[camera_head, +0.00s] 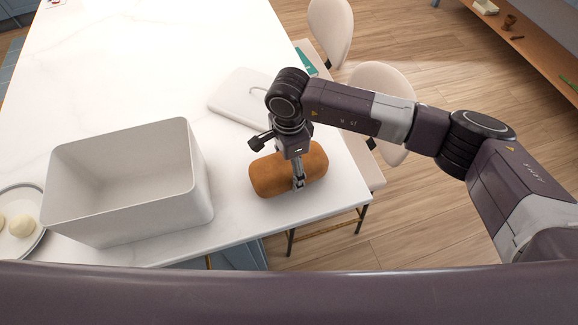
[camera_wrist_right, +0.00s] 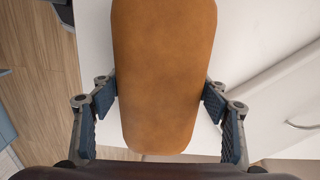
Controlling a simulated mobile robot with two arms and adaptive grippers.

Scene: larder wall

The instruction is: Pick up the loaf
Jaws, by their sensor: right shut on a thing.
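The loaf (camera_head: 268,175) is a brown, rounded oblong on the white table near its right corner. My right gripper (camera_head: 298,184) comes down from above and is shut on the loaf near its right end. In the right wrist view the loaf (camera_wrist_right: 165,70) lies between the two finger pads of the right gripper (camera_wrist_right: 160,100), one on each side. I cannot tell whether the loaf is lifted off the table. My left gripper is not in view.
A white open bin (camera_head: 125,228) stands left of the loaf on the marble table (camera_head: 130,70). A plate (camera_head: 37,245) with pale round items is at the far left. A white board (camera_head: 228,97) lies behind the loaf. Chairs (camera_head: 330,28) stand along the right edge.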

